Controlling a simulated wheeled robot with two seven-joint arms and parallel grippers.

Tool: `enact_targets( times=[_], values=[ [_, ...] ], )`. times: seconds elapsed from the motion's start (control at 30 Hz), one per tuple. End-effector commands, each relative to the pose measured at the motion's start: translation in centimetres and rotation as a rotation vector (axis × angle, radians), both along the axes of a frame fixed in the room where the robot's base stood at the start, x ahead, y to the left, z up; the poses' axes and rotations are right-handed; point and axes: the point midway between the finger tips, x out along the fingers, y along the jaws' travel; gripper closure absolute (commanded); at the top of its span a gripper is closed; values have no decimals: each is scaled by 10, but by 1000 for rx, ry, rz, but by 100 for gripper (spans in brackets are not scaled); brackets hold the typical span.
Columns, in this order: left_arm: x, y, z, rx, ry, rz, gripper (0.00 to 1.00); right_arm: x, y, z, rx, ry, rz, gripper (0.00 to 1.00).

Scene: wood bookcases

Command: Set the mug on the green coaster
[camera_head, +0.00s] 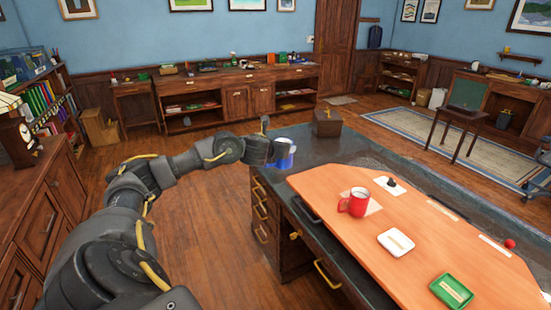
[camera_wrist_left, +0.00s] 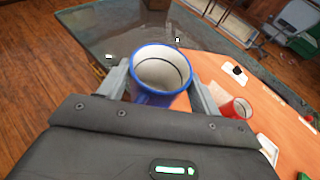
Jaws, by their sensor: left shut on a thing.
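My left gripper (camera_head: 268,148) is shut on a blue mug (camera_head: 285,157) with a pale inside. It holds the mug upright by the near left end of the dark counter. In the left wrist view the mug (camera_wrist_left: 160,78) sits between the two fingers, its open top showing. In the wrist view only a sliver of green shows at the lower right edge. My right gripper is not in view.
The orange board (camera_head: 322,186) lies on the dark desk. A red mug (camera_head: 355,205) stands on a pale sheet there, with a white coaster (camera_head: 395,254) in front of it. A small black object (camera_head: 391,181), a red ball (camera_head: 510,243) and a wooden box (camera_head: 327,124) are nearby.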

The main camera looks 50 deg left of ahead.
Motion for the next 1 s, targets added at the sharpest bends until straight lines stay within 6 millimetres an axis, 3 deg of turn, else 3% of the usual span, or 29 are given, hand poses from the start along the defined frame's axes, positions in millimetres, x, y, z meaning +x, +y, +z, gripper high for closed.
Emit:
enact_targets(
  times=[0.1,0.27,0.47,0.63,0.8,1.0],
  values=[
    [19,8,4,-8,-4,58,67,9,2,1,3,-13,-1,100],
    [44,23,-1,-9,-1,159,67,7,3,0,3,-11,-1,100],
    [58,45,-24,-4,3,320,67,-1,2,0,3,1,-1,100],
    [51,62,-48,0,6,453,67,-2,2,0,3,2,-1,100],
    [30,74,-72,2,6,574,67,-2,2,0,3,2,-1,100],
    [-1,69,-90,2,3,659,67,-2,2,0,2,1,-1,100]
  ],
)
